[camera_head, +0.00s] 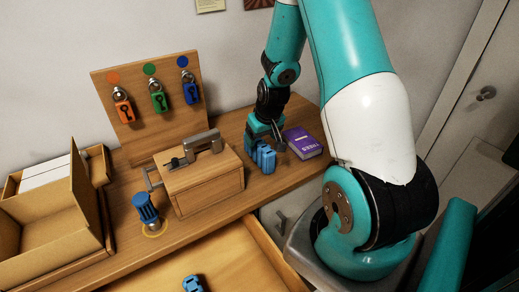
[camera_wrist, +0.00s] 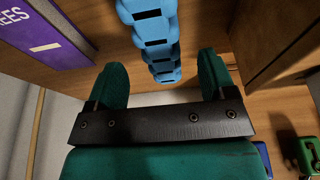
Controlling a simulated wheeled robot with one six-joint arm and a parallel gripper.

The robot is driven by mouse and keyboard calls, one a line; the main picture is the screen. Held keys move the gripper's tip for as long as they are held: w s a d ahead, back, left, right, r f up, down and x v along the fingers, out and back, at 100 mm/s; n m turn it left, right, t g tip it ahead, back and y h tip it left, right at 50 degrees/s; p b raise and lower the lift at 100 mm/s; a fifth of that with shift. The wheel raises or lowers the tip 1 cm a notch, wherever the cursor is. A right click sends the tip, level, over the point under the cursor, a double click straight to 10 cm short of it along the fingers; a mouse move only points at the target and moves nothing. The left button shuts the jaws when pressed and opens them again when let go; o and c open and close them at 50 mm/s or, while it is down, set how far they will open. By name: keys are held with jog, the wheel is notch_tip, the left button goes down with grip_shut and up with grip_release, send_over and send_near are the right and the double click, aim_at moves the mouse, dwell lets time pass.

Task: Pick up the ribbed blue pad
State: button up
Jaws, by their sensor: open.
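The ribbed blue pad (camera_head: 264,158) is on the wooden tabletop, between the wooden box and the purple book. In the wrist view the ribbed blue pad (camera_wrist: 152,38) shows as a light blue stepped body with dark slots. My gripper (camera_head: 272,133) is just behind and above it in the head view. In the wrist view my gripper (camera_wrist: 161,72) has its two green fingers spread wide, with the pad's lower end lying in line with the gap between them. I cannot tell whether the fingers touch the pad. Nothing is held.
A purple book (camera_head: 302,142) lies to the right and a wooden box (camera_head: 205,185) with a metal handle stands to the left. A blue ribbed cylinder (camera_head: 146,208) stands farther left. Another blue object (camera_head: 194,284) lies in the open drawer (camera_head: 235,262). Padlocks hang on a board (camera_head: 143,78) behind.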

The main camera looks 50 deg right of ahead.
aim_at(260, 142)
jog(key=shift+w+p+x, duration=0.1)
jog(key=shift+p+x, duration=0.4)
jog(key=shift+x, duration=1.1)
jog(key=shift+w+p+x, duration=0.15)
jog(key=shift+p+x, duration=0.3)
jog(key=shift+x, duration=1.1)
jog(key=shift+c, duration=0.4)
jog(key=c, duration=0.9)
